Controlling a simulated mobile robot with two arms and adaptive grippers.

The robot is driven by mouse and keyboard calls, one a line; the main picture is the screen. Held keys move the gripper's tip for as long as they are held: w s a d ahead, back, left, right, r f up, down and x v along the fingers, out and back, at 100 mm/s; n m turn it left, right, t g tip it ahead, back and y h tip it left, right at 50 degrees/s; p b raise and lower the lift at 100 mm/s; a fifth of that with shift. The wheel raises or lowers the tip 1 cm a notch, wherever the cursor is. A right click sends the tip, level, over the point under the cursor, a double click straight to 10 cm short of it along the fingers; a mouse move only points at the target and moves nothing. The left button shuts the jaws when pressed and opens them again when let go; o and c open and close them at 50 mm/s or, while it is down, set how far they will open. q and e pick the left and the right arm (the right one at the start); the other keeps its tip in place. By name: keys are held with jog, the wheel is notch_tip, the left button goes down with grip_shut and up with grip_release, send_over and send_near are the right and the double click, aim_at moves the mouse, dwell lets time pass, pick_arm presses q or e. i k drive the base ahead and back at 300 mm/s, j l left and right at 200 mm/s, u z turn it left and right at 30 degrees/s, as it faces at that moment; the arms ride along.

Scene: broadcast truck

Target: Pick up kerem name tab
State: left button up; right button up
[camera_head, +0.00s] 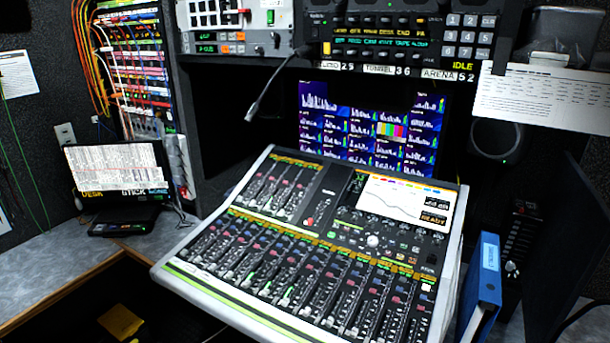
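I cannot make out a tab that reads "kerem" in the head view. White label strips run under the rack unit at the top, and one (385,71) has several printed words and numbers, among them "TUNNEL" and "ARENA". Small word labels (125,193) also sit along the bottom of the small screen at the left; the first seems to read "DESK". A yellow item (120,322) lies low at the lower left, in shadow, and I cannot tell what it is. Neither of my grippers is in view.
A large mixing console (315,245) fills the middle of the desk. A monitor (368,125) stands behind it, a blue binder (486,275) at its right. Patch cables (88,50) hang at the upper left. The grey desk top (40,275) is clear at far left.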

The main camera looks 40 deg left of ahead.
aim_at(189, 268)
jog(key=u, duration=1.15)
jog(key=i+j+u, duration=0.15)
jog(key=j+u, duration=0.25)
jog(key=i+j+u, duration=0.15)
jog(key=u, duration=0.25)
